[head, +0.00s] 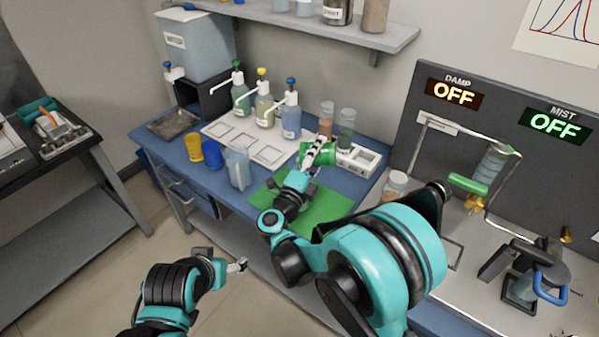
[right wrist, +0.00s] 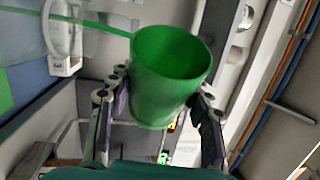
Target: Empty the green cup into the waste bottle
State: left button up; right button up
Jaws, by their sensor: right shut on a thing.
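The green cup (head: 321,154) is held above the back right of the blue bench and looks tipped onto its side in the head view. My right gripper (head: 318,150) is shut on it. In the right wrist view the cup (right wrist: 168,82) sits between the two fingers (right wrist: 160,100), with its round end toward the top; its contents cannot be made out. A lidded clear jar (head: 395,184) stands on the right, and a labelled bottle (head: 337,12) is on the shelf; I cannot read which is the waste bottle. My left gripper (head: 238,265) hangs low over the floor, away from the bench; its jaw opening is unclear.
Two clear cylinders (head: 346,128) and a white rack (head: 358,160) stand close to the cup. Pump bottles (head: 291,120), yellow and blue cups (head: 211,155) and a clear beaker (head: 238,168) stand leftward. A green mat (head: 328,208) lies in front.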

aim_at(305, 155)
jog(key=shift+a+r+n+t+b, duration=0.25)
jog(key=shift+n+b, duration=0.1)
jog(key=shift+n, duration=0.3)
jog(key=shift+a+r+n+t+b, duration=0.2)
jog(key=shift+n+t+b, duration=0.1)
jog(key=shift+n, duration=0.4)
jog(key=shift+a+r+n+t+b, duration=0.25)
jog(key=shift+n+b, duration=0.1)
jog(key=shift+n, duration=0.3)
dwell(1.9)
jog(key=shift+w+a+r+n+t+y, duration=0.15)
jog(key=shift+a+n+t+y, duration=0.15)
jog(key=shift+n, duration=0.55)
jog(key=shift+s+a+r+n+t+y, duration=0.1)
jog(key=shift+a+n+t+y, duration=0.2)
jog(key=shift+n, duration=0.5)
jog(key=shift+w+a+r+n+t+y, duration=0.1)
jog(key=shift+a+r+n+t+y, duration=0.15)
jog(key=shift+n, duration=0.6)
dwell(1.6)
